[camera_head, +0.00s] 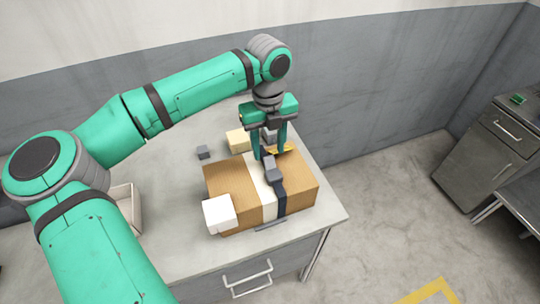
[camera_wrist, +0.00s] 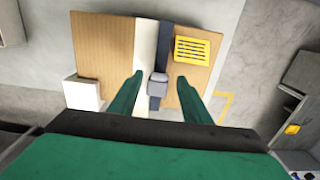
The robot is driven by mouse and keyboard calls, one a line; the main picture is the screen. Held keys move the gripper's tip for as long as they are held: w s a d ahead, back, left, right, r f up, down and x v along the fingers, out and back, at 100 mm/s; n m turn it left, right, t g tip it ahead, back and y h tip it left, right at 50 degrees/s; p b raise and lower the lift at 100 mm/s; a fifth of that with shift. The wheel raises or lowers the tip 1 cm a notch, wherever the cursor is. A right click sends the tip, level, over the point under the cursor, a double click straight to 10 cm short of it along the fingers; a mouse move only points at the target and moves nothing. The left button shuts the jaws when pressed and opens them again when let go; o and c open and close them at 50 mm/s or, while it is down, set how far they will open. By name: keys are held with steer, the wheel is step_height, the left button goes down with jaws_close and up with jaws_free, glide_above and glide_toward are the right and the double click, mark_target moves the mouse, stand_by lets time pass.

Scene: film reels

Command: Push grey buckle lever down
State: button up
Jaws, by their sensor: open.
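A brown cardboard box (camera_head: 232,183) lies on the table, with a white band (camera_head: 262,185) and a dark strap (camera_head: 281,200) across it. The grey buckle (camera_head: 273,172) with its lever sits on this strap; it also shows in the wrist view (camera_wrist: 157,86). I cannot tell the lever's exact angle. My gripper (camera_head: 271,154) is open and empty, pointing down over the back part of the box. In the wrist view its green fingers (camera_wrist: 160,77) lie to either side of the buckle. I cannot tell whether they touch anything.
A white block (camera_head: 219,214) is at the box's front left corner. A small dark cube (camera_head: 203,152) and a cream block (camera_head: 237,140) stand behind the box. A yellow grille-like patch (camera_wrist: 193,49) is on the box. The grey table (camera_head: 180,245) is clear at front left.

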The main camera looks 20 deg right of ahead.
mark_target(270, 163)
steer(key=shift+f, duration=2.05)
steer(key=c, duration=1.1)
steer(key=shift+o, duration=0.2)
steer(key=shift+w+f+g, duration=0.15)
steer(key=shift+w+g, duration=0.1)
steer(key=shift+g, duration=0.55)
steer(key=shift+w+f+g, duration=0.15)
steer(key=shift+w+g, duration=0.05)
steer(key=shift+g, duration=0.6)
steer(key=o, duration=1.1)
steer(key=shift+c, duration=0.2)
